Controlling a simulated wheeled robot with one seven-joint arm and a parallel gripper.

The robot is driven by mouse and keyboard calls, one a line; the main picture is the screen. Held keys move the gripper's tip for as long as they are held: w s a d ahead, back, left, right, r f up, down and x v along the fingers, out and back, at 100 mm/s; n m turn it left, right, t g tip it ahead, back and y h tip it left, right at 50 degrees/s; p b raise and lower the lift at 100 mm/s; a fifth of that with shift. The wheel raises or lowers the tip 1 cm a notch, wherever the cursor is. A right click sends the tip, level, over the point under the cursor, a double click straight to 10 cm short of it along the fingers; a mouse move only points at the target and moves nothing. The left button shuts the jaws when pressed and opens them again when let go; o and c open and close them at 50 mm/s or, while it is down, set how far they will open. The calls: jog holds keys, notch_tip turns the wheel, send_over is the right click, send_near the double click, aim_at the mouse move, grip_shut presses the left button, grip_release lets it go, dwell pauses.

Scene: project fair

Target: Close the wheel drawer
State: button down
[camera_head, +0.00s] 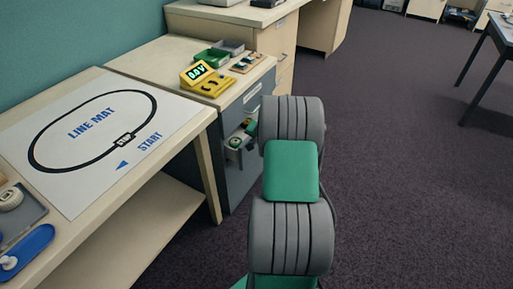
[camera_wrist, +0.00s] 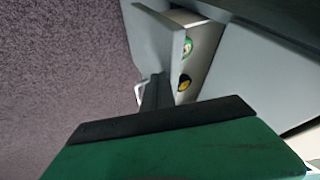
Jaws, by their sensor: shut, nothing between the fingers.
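The wheel drawer (camera_head: 232,153) is pulled out of the grey cabinet below the bench top in the head view. Wheels and small parts lie in it; my arm hides its right part. In the wrist view, the drawer's grey front panel (camera_wrist: 154,32) stands out from the cabinet. A green-hubbed wheel (camera_wrist: 187,48) and a yellow-hubbed wheel (camera_wrist: 184,83) show inside. A pale handle (camera_wrist: 139,93) is on the outer side of the front. My gripper (camera_wrist: 157,80) is shut and empty, its dark fingers at the front panel near the handle. Whether they touch is unclear. The head view hides my gripper.
The grey cabinet (camera_head: 238,182) carries a yellow meter (camera_head: 207,83) and a green tray (camera_head: 212,57) on top. A table with a line mat (camera_head: 95,135) stands at left. Carpet (camera_head: 410,170) is open to the right, with a dark-legged table (camera_head: 487,65) farther back.

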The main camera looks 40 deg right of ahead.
aim_at(248, 138)
jog(key=shift+w+a, duration=0.3)
jog(key=shift+w, duration=0.55)
jog(key=shift+w+a, duration=0.3)
jog(key=shift+w, duration=0.5)
jog(key=shift+s, duration=0.1)
